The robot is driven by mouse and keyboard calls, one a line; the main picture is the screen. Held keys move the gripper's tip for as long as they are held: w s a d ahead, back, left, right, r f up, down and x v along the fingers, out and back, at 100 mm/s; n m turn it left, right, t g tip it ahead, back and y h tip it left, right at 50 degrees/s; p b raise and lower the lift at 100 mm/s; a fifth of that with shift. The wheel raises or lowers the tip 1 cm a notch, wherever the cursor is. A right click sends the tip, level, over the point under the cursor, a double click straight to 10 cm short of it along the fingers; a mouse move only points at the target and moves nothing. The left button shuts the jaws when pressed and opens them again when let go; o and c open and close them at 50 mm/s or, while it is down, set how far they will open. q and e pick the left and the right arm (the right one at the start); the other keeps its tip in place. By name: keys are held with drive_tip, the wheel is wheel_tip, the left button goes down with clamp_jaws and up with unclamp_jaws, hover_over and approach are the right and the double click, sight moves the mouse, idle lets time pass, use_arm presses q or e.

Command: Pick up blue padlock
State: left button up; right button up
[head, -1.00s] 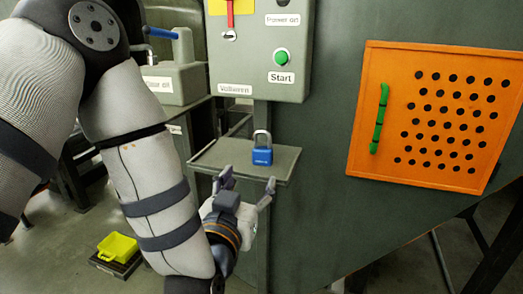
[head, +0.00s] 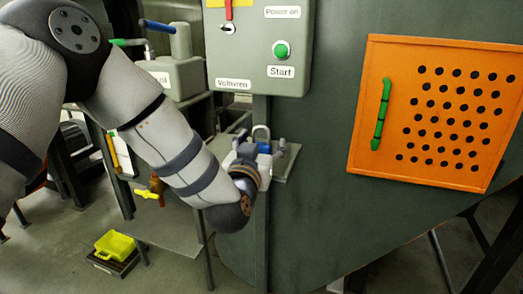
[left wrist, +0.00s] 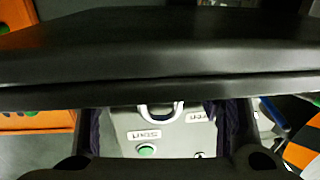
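The blue padlock (head: 264,148) stands upright on the small grey shelf (head: 284,168) under the control box, its silver shackle up. My left gripper (head: 261,144) is in front of the padlock, with one finger on each side, and hides much of its body. The fingers are spread; I cannot tell whether either touches it. In the left wrist view, which is upside down, the shackle (left wrist: 160,112) shows between the two dark fingers, and a dark slab hides the padlock's body. My right gripper is not in view.
The grey control box (head: 250,60) with a green Start button hangs above the shelf. An orange perforated panel (head: 432,112) with a green handle is at the right. A grey oil can (head: 178,75) stands behind my arm.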

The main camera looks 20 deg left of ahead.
sight(261, 128)
use_arm(q)
drive_tip(key=c, duration=1.3)
drive_tip(key=shift+o, duration=0.2)
wheel_tip(261, 128, up, 4)
drive_tip(key=shift+r+p, duration=0.1)
drive_tip(key=shift+p, duration=0.25)
drive_tip(key=s+a+r+p, duration=0.2)
drive_tip(key=s+r, duration=0.7)
drive_tip(key=s, duration=0.5)
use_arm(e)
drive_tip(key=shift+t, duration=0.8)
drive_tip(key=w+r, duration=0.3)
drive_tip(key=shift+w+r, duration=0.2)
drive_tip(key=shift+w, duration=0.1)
